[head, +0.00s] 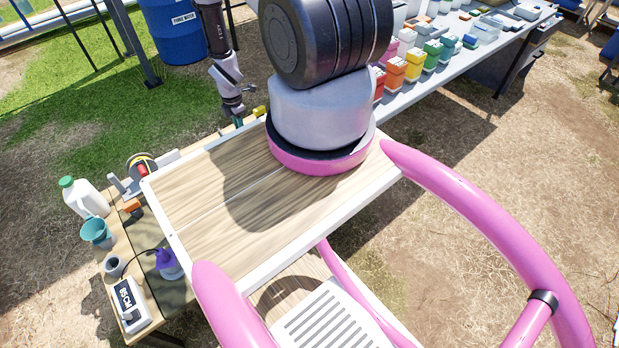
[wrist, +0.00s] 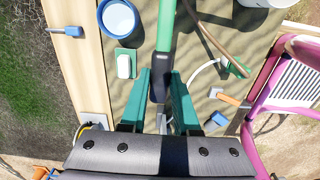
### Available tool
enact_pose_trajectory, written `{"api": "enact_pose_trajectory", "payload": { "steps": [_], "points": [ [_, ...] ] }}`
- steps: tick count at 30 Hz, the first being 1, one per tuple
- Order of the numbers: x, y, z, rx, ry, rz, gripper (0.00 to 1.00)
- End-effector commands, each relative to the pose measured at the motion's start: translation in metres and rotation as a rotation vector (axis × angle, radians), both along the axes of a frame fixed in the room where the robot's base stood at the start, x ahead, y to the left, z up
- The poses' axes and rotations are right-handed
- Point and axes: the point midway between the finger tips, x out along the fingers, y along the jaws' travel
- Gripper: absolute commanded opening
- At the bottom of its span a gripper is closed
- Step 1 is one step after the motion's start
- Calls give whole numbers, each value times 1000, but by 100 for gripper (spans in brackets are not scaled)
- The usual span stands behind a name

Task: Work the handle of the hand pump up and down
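The hand pump's handle is a green lever with a black grip (wrist: 161,78), in the middle of the wrist view. My gripper (wrist: 162,88) has its two green fingers on either side of the black grip, and the grip fills the gap at their tips. The lever runs up out of the top of the wrist view. In the head view the far part of my arm comes down behind the wooden top, and my gripper (head: 237,119) is small and partly hidden. The pump handle cannot be made out there.
In the wrist view a blue-rimmed cup (wrist: 119,17), a white block on a green pad (wrist: 124,64) and a hose (wrist: 205,68) lie around the handle. In the head view a jug (head: 85,198), a blue barrel (head: 176,30) and a bench of coloured bottles (head: 415,66) stand around.

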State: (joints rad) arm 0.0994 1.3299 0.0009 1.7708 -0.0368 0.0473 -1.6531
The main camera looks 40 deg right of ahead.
Motion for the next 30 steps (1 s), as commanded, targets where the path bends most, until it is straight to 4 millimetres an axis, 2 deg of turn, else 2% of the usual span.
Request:
{"api": "enact_pose_trajectory", "payload": {
  "steps": [8,30],
  "points": [
    [-1,-6,7,54,3,-9,0],
    [-2,-37,62,464,-1,-11,0]
  ]
}}
